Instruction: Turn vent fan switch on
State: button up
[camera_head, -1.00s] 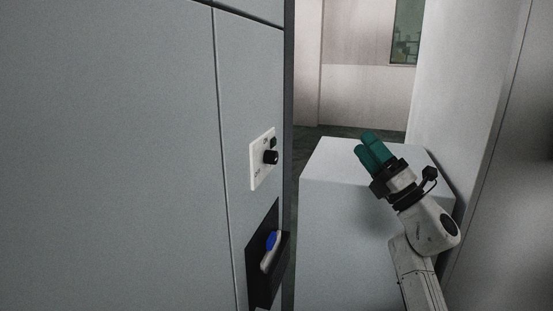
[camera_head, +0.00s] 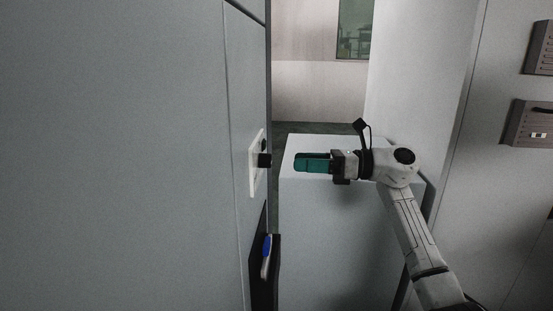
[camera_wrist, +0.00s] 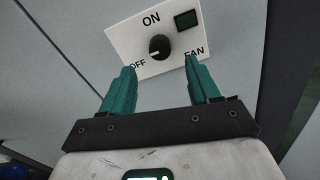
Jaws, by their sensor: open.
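The fan switch is a white plate (camera_wrist: 122,42) on the grey wall panel, with a round black knob (camera_wrist: 159,47) between the words OFF, ON and FAN. The knob's white mark points toward OFF. In the head view the plate (camera_head: 253,172) is seen nearly edge-on, with the knob (camera_head: 264,160) sticking out to the right. My gripper (camera_head: 297,162) has teal fingers, points left at the knob and is level with it, a short gap away. In the wrist view its fingers (camera_wrist: 160,78) are apart, with nothing between them.
A black holder (camera_head: 271,275) with a blue and white item (camera_head: 266,255) is on the panel below the switch. A pale block (camera_head: 320,215) stands behind my arm. Grey boxes (camera_head: 532,125) are on the right wall.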

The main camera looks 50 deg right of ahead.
aim_at(266, 161)
jog(key=x, duration=0.6)
jog(key=shift+w+p, duration=0.2)
jog(key=shift+p, duration=0.2)
jog(key=shift+a, duration=0.1)
jog(key=shift+c, duration=0.4)
jog(key=c, duration=1)
jog(key=shift+o, duration=0.2)
